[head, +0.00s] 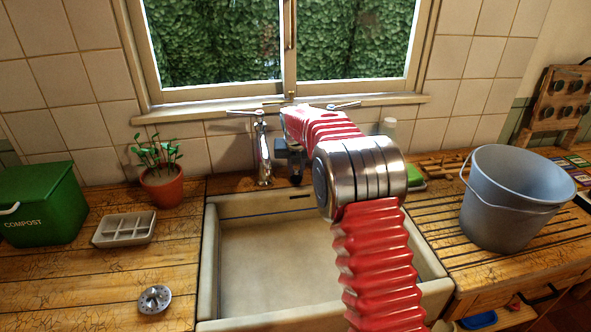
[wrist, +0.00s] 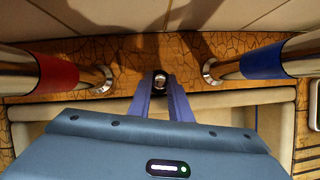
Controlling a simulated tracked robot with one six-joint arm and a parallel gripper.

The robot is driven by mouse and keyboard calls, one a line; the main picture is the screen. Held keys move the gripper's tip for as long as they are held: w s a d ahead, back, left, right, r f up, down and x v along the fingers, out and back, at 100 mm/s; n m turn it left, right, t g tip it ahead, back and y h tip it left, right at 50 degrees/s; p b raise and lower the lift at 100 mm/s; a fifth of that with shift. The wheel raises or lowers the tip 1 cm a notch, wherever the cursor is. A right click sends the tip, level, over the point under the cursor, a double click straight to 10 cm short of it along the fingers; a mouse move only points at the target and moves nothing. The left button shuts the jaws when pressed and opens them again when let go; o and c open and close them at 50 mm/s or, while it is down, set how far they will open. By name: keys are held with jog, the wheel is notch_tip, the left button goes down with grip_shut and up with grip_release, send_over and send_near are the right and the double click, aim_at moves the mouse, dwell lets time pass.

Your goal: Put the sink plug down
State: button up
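My gripper (wrist: 160,80) reaches over the back of the sink, its two blue-violet fingers close together around a small dark piece with a bright metallic spot. I take this piece for the sink plug (wrist: 160,86); most of it is hidden between the fingers. In the head view my gripper (head: 294,170) is a dark shape beside the left tap, partly hidden by my red arm, and the plug cannot be made out clearly there. The pale sink (head: 212,270) lies below, its basin looking empty where visible.
Two chrome taps (head: 263,155) stand behind the sink, close to my gripper. A grey bucket (head: 513,200) stands right.

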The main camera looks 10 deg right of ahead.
jog(key=o, duration=0.4)
jog(key=shift+o, duration=0.2)
jog(key=shift+r, duration=0.15)
jog(key=v, duration=1.2)
